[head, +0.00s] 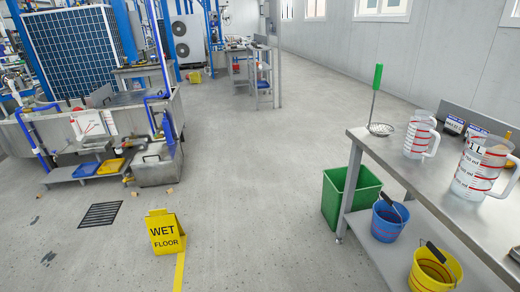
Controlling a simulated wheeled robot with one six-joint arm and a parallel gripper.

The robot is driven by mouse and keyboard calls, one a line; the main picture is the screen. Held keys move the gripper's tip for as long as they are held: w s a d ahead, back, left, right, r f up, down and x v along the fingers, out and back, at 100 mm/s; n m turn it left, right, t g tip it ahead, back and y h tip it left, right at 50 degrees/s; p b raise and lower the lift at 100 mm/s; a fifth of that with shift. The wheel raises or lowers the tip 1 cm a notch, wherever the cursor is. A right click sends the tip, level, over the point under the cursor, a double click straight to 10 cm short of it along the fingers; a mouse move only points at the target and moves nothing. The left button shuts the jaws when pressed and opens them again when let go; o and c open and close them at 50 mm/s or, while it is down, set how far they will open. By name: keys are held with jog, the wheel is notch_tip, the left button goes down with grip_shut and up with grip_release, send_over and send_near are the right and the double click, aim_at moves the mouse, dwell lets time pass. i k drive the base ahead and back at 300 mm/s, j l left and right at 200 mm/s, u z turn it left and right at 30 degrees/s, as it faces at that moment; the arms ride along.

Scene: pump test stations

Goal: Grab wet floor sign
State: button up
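The yellow wet floor sign (165,232) stands on the grey concrete floor, left of the picture's middle and low down. It reads "WET FLOOR" in black letters and stands as a folded A-frame. Nothing touches it. My gripper does not show in the head view.
A metal bench (385,152) with measuring jugs (420,135) stands at right. A green bin (349,196), a blue bucket (388,219) and a yellow bucket (434,268) are beside or below it. A metal tank (85,128) stands at left. The middle floor is clear.

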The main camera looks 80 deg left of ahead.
aim_at(164, 229)
jog(key=i+u, duration=0.2)
jog(key=u, duration=3.2)
